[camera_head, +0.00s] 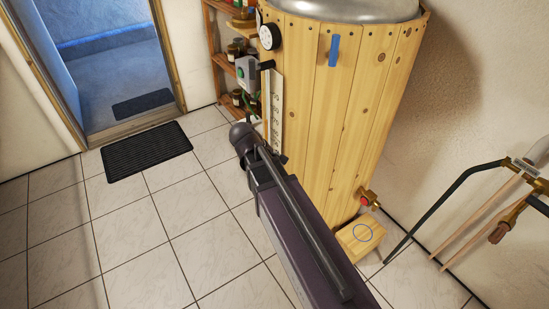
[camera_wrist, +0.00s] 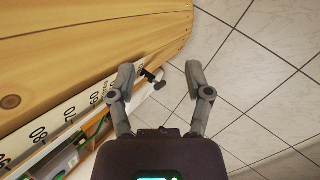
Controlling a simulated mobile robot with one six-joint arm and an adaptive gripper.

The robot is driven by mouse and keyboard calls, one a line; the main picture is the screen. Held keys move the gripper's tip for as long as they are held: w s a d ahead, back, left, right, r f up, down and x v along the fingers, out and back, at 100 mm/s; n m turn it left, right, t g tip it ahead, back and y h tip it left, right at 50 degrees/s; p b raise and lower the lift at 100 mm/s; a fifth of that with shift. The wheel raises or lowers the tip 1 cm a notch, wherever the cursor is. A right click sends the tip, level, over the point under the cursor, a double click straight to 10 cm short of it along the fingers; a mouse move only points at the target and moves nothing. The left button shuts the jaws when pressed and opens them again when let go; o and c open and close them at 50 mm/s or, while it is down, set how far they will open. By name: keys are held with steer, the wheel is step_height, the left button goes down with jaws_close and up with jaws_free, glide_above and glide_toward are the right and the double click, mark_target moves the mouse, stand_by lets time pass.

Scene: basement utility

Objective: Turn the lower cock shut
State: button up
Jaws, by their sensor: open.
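The lower cock (camera_wrist: 151,76) is a small black fitting with a short handle, at the end of the white numbered scale (camera_wrist: 62,118) in the wrist view. My gripper (camera_wrist: 160,76) is open, and its two grey fingers stand apart on either side of the cock in that picture. I cannot tell whether either finger touches it. In the head view my dark arm reaches up to the tank's left side. The white scale (camera_head: 275,100) shows there, with a black upper fitting (camera_head: 266,65) near its top. My arm's end mostly hides the lower cock.
The wood-clad tank (camera_head: 335,110) stands right beside the scale. A brass valve with a red part (camera_head: 366,198) sits low on it, above a wooden block (camera_head: 361,238). Shelves (camera_head: 222,60) with jars stand behind. Tiled floor (camera_head: 130,230) is clear at left, with a black mat (camera_head: 146,151).

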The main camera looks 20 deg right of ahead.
steer(key=shift+s+r+p, duration=0.2)
steer(key=shift+r+p, duration=0.1)
steer(key=shift+r, duration=0.1)
steer(key=shift+m, duration=0.3)
steer(key=shift+s+y, duration=0.15)
steer(key=shift+y, duration=0.15)
steer(key=c, duration=0.6)
steer(key=shift+s+d+f, duration=0.1)
steer(key=shift+s+f, duration=0.05)
steer(key=shift+s, duration=0.05)
jaws_close()
steer(key=s+a+f+m+g+y, duration=0.1)
steer(key=s+f+m+y, duration=0.1)
steer(key=s+m+y, duration=0.3)
steer(key=shift+s+a+m+y, duration=0.2)
steer(key=shift+s+m+y, duration=0.1)
steer(key=shift+s+m, duration=0.85)
steer(key=shift+f, duration=0.1)
